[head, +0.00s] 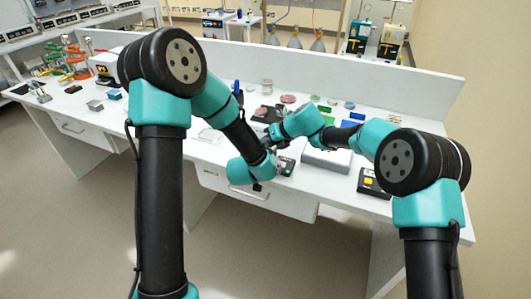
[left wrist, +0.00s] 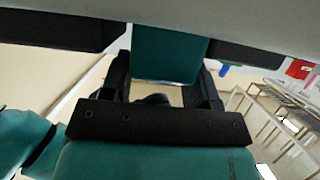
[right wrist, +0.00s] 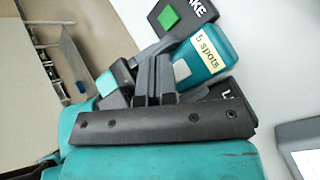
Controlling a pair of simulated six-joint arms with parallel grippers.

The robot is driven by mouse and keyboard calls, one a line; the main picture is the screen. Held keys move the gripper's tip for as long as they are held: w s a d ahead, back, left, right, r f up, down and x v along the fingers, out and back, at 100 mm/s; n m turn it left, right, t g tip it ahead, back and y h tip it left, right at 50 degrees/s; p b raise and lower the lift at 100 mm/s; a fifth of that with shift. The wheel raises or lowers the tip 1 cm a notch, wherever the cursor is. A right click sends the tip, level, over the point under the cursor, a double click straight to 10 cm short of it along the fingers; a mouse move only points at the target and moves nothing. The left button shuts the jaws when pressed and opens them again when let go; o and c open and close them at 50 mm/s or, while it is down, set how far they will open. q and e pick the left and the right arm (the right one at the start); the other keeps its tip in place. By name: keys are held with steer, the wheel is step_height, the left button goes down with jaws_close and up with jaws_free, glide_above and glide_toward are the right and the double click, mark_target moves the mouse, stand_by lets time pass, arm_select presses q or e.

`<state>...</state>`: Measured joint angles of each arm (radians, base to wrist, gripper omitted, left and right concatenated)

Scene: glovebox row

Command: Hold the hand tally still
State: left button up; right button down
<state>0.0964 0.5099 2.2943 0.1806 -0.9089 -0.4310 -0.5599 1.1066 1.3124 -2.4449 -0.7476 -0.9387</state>
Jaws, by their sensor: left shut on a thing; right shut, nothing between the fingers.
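The hand tally appears to be the teal body with a "5 spots" label in the right wrist view (right wrist: 207,56). My left gripper (left wrist: 165,64) is shut on it; the teal body shows between its fingers in the left wrist view. My right gripper (right wrist: 152,62) is shut and empty, its fingertips close beside the tally; I cannot tell whether they touch. In the head view both grippers meet near the bench's front edge, largely hidden by the wrists. A black part with a green button (right wrist: 168,18) and cut-off lettering shows beyond the tally.
On the white bench, a grey box (head: 326,160) and a black device with a yellow button (head: 369,184) stand to the right. Blue (head: 336,137) and green pads lie behind. Small blocks (head: 95,105) and a colored rack (head: 75,58) are at left. A low wall backs the bench.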

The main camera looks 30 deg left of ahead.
steer(key=shift+f, duration=1.15)
stand_by(1.7)
steer(key=shift+s, duration=0.1)
steer(key=shift+r, duration=1)
steer(key=shift+r, duration=2.55)
stand_by(0.4)
step_height(320, 180, up, 4)
stand_by(0.3)
steer(key=shift+f, duration=0.15)
